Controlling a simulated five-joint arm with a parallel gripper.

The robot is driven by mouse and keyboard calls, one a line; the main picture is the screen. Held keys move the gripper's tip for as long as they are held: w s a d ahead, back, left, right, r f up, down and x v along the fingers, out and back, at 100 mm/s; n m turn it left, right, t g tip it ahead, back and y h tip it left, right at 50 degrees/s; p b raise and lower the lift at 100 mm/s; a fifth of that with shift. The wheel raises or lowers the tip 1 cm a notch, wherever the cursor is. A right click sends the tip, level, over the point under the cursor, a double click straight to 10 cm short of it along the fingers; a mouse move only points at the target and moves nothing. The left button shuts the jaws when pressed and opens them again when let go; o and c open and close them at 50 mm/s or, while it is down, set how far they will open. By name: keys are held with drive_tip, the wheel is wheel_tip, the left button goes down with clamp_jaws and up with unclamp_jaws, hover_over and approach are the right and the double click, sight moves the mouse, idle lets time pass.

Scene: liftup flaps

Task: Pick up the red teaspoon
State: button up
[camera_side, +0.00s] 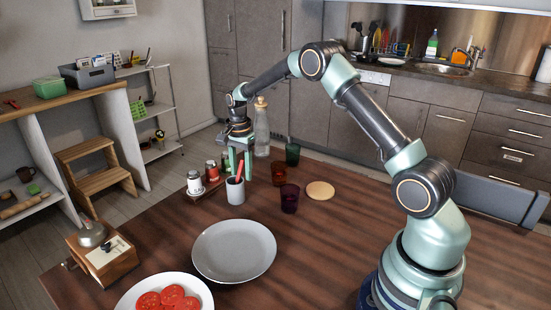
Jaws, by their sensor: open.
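The red teaspoon (239,172) stands tilted in a pale grey cup (236,191) on the wooden table, with its red upper part showing above the rim. The rest of it is hidden inside the cup. My gripper (239,163) points down just above the cup, with its pale green fingers open near the top of the teaspoon. I cannot tell from this view whether a finger touches the teaspoon.
A tray with spice jars (194,182) stands left of the cup. Coloured glasses (289,198) and a glass bottle (261,130) stand right and behind. A large plate (234,250) and a plate of tomato slices (200,288) lie in front. The table's right front is clear.

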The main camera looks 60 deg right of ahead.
sight(241, 170)
drive_tip(key=shift+f, duration=1.55)
drive_tip(key=shift+c, duration=0.3)
clamp_jaws()
